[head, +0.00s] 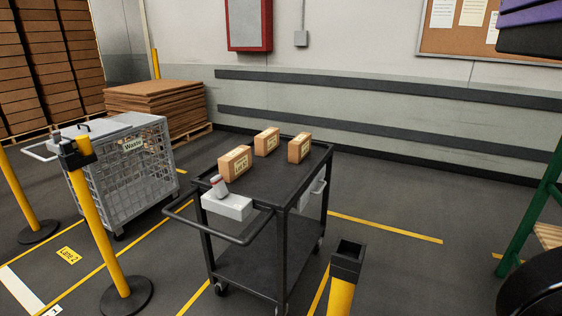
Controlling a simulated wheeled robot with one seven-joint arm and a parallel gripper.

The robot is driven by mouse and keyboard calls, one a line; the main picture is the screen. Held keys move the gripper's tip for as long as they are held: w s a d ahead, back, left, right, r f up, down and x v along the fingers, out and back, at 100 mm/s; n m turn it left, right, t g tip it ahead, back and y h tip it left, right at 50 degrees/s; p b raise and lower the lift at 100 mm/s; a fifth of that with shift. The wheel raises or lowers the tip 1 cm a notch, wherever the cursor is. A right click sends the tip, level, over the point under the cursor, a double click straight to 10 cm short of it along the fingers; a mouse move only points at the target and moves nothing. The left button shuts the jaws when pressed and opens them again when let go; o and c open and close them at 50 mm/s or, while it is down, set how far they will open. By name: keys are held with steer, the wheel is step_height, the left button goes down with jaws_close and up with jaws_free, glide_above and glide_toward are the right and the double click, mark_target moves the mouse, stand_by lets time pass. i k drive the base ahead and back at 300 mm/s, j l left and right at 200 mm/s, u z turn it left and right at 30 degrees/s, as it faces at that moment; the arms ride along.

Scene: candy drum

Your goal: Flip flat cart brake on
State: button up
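The flat black cart (262,190) stands in the middle of the head view, with a push handle (222,237) at its near left end. A white box (227,205) is fixed at the handle end of its top. A short, light-coloured lever with a reddish band (218,186) sticks up from this box, tilted to the upper left. I take it for the brake lever; no on or off marking is readable. My gripper is not in view.
Three small cartons (235,162) stand on the cart top. A mesh waste cart (122,168) and a yellow post (100,225) are to the left. Another yellow post (341,295) stands close at the cart's near right. Open floor (410,210) lies to the right.

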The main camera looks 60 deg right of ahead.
mark_target(220, 187)
steer(key=j+z, duration=0.2)
steer(key=z, duration=0.2)
steer(key=j+z, duration=0.2)
steer(key=z, duration=0.15)
steer(key=j+z, duration=0.2)
steer(key=z, duration=0.2)
steer(key=j+z, duration=0.2)
steer(key=z, duration=0.15)
steer(key=k+j, duration=0.1)
steer(key=j, duration=0.3)
steer(key=k+j, duration=0.1)
steer(key=j, duration=0.3)
steer(key=k+j, duration=0.1)
steer(key=j, duration=0.25)
steer(key=i+j, duration=0.2)
steer(key=j, duration=0.15)
steer(key=i+j+z, duration=0.1)
steer(key=j, duration=0.2)
steer(key=i+j, duration=0.25)
steer(key=i+j+z, duration=0.1)
steer(key=j, duration=0.35)
steer(key=i+j, duration=0.25)
steer(key=i+j+z, duration=0.1)
steer(key=j, duration=0.4)
steer(key=i+j, duration=0.2)
steer(key=j, duration=0.15)
steer(key=i+j+z, duration=0.1)
steer(key=j, duration=0.25)
